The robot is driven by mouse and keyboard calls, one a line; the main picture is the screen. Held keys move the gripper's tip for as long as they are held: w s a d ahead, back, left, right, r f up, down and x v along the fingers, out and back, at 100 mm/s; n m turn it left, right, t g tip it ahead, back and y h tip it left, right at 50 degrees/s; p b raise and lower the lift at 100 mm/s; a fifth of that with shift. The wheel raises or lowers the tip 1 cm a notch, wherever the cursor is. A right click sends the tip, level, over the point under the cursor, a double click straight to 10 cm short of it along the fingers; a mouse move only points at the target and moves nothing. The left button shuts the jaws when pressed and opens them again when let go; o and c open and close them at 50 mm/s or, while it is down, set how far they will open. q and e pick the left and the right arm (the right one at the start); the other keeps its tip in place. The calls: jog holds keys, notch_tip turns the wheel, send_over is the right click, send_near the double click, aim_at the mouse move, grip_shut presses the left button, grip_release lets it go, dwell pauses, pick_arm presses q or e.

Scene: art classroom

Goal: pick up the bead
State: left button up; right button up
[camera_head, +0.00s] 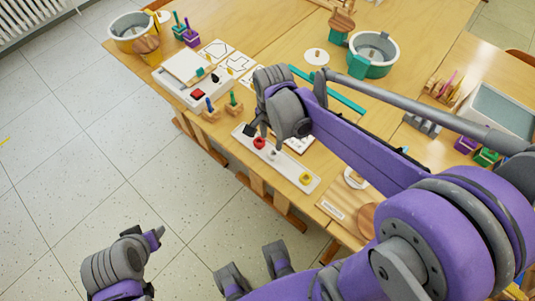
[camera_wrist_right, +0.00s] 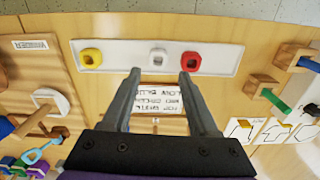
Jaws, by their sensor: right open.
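Three beads lie in a row on a long white tray (camera_head: 290,170): a red bead (camera_head: 259,143), a white bead (camera_head: 272,155) and a yellow bead (camera_head: 305,178). In the right wrist view, the yellow bead (camera_wrist_right: 92,58) is left, the white bead (camera_wrist_right: 158,58) central and the red bead (camera_wrist_right: 191,63) right. My right gripper (camera_wrist_right: 159,75) is open and empty. Its fingertips appear on either side of the white bead's line, near the tray's edge; their height above it is unclear. My left gripper (camera_head: 152,239) is low at the left, over the floor, its jaws unclear.
A printed card (camera_wrist_right: 158,97) lies beside the tray. Wooden peg blocks (camera_head: 233,107) stand near the tray's red end. A wooden board (camera_head: 337,207) lies beyond its yellow end. A teal-trimmed pot (camera_head: 372,52) stands farther back. Open floor lies left of the table.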

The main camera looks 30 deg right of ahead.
aim_at(271, 153)
notch_tip(271, 153, down, 9)
jog(key=shift+s+r+b, duration=0.1)
jog(key=shift+s+b, duration=0.05)
jog(key=shift+b, duration=0.4)
grip_shut()
